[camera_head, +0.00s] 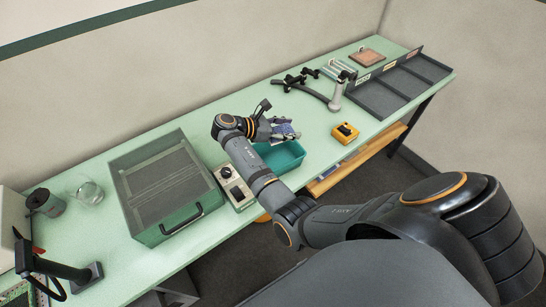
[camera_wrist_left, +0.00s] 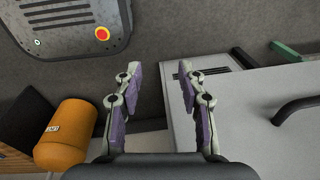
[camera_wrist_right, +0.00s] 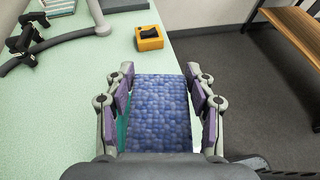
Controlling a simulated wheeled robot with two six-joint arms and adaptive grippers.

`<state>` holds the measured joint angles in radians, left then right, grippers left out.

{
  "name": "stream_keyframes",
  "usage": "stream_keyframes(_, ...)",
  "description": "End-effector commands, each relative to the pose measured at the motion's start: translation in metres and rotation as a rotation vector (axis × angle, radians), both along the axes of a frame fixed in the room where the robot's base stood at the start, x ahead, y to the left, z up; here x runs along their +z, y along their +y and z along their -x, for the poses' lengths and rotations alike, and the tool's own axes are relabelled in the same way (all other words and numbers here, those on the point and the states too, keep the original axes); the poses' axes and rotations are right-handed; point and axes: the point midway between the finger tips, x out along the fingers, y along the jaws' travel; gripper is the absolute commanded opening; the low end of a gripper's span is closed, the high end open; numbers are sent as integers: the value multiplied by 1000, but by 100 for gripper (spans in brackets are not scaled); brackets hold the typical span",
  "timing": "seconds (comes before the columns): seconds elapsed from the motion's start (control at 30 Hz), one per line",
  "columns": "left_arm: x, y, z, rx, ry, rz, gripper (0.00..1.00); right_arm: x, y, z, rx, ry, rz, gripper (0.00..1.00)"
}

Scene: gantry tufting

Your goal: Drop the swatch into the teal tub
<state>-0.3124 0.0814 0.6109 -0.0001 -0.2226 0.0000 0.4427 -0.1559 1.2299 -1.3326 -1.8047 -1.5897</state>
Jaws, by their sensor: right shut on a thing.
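The tub stands on the pale green table, partly covered by my right arm and gripper. In the right wrist view only a strip of teal (camera_wrist_right: 122,130) shows left of the swatch, behind the fingers. My left gripper (camera_wrist_left: 155,68) is open and empty in its wrist view, away from the table top; it is not in the head view.
A yellow box with a black switch (camera_head: 345,132) sits right of the tub. A grey control box (camera_head: 234,186) and a large green tray (camera_head: 168,190) stand left of it. A dark divided tray (camera_head: 400,82) and a curved black-grey tool (camera_head: 318,92) lie farther back.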

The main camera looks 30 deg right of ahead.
Motion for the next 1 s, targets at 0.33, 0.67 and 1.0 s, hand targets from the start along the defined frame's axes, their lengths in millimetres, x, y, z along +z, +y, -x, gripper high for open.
stream_keyframes(0.33,-58,0,-19,-1,-28,1,40,-46,0,0,-1,-2,0,34)
stream_keyframes(0.67,-75,-2,-21,-1,-32,2,40,-55,0,0,0,-1,0,34)
stream_keyframes(1.0,-75,-2,-13,-1,-20,3,40,-54,0,0,0,0,0,81)
